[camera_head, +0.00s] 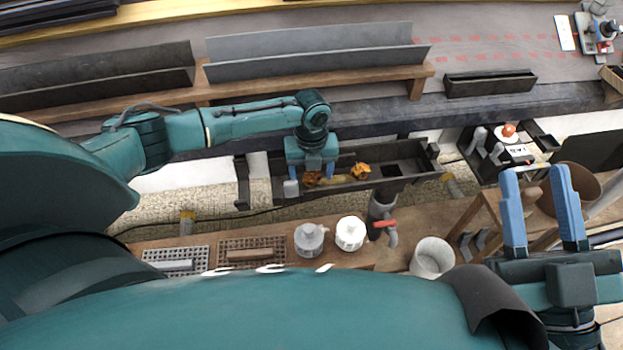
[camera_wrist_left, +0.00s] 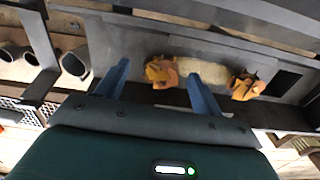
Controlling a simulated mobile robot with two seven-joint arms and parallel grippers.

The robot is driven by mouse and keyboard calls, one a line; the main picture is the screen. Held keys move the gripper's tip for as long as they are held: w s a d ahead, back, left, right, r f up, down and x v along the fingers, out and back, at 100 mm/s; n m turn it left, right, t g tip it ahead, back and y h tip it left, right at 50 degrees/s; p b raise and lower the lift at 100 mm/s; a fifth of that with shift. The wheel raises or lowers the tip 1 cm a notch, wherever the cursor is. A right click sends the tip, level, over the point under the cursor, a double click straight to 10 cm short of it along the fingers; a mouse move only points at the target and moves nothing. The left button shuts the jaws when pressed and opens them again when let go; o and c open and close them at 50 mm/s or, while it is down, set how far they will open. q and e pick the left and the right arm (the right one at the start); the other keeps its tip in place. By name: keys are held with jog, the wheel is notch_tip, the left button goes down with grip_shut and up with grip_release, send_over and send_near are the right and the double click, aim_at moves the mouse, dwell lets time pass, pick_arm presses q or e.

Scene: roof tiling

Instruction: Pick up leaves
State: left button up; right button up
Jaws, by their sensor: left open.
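Two clumps of orange-brown leaves lie in a dark gutter trough (camera_head: 402,182). One clump (camera_head: 360,171) lies to the right of my left gripper; the other (camera_head: 311,179) is partly hidden beneath it. My left gripper (camera_head: 312,178) is over the trough, pointing down. In the left wrist view, its blue fingers are apart, with the nearer clump (camera_wrist_left: 161,72) between them and the other clump (camera_wrist_left: 244,86) outside to the right. I cannot tell whether the fingers touch the leaves. My right gripper (camera_head: 545,215) is at the right, its blue fingers spread and nothing between them.
A wooden bench (camera_head: 390,257) in front holds a grey pot, a white pot (camera_head: 350,233), a white cup (camera_head: 432,257) and two grated trays. A brown bucket (camera_head: 568,190) stands near my right gripper. Long grey troughs (camera_head: 310,50) lie behind.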

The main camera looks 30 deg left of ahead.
pick_arm(q)
jog(key=c, duration=1)
